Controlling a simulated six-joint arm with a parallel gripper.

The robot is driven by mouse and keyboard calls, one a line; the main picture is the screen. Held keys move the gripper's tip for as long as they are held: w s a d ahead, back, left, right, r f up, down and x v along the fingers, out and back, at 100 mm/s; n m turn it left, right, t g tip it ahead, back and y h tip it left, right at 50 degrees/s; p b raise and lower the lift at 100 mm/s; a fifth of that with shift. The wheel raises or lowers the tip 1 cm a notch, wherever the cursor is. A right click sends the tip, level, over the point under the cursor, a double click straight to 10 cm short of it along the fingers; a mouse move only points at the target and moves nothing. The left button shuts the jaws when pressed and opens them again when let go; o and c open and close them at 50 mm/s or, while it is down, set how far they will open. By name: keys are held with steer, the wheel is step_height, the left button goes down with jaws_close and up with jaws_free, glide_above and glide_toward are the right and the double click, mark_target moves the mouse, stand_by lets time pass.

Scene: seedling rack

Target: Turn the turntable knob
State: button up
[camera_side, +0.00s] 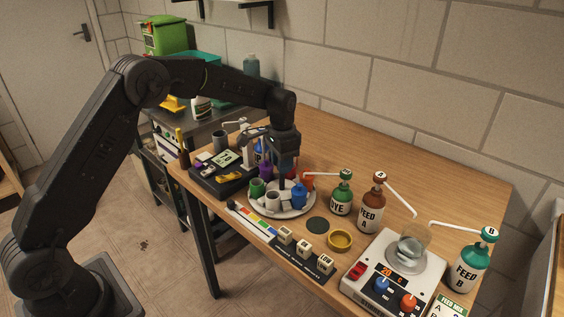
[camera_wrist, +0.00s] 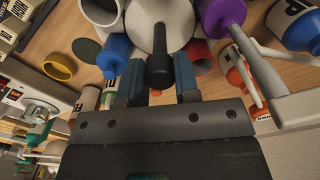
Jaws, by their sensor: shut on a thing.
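The round white turntable (camera_side: 264,212) stands on the wooden table with several coloured cups around its rim. Its black knob (camera_wrist: 159,68) stands up from the middle in the wrist view. My gripper (camera_wrist: 166,84) is over the centre of the turntable, with its blue-padded fingers on both sides of the knob and shut on it. In the side view my gripper (camera_side: 284,172) points down at the turntable, and the cups partly hide the knob. A blue cup (camera_side: 299,196), a green cup (camera_side: 257,188) and a purple cup (camera_wrist: 222,14) sit close around the fingers.
A green DYE bottle (camera_side: 342,196) and a brown FEED A bottle (camera_side: 370,208) with spouts stand right of the turntable. A yellow ring dish (camera_side: 340,240), a colour strip (camera_side: 262,226) and a control box (camera_side: 385,285) lie in front.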

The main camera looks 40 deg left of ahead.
steer(key=n, duration=1.2)
steer(key=shift+n, duration=0.4)
stand_by(0.3)
steer(key=o, duration=0.9)
step_height(320, 180, up, 14)
steer(key=shift+f, duration=0.1)
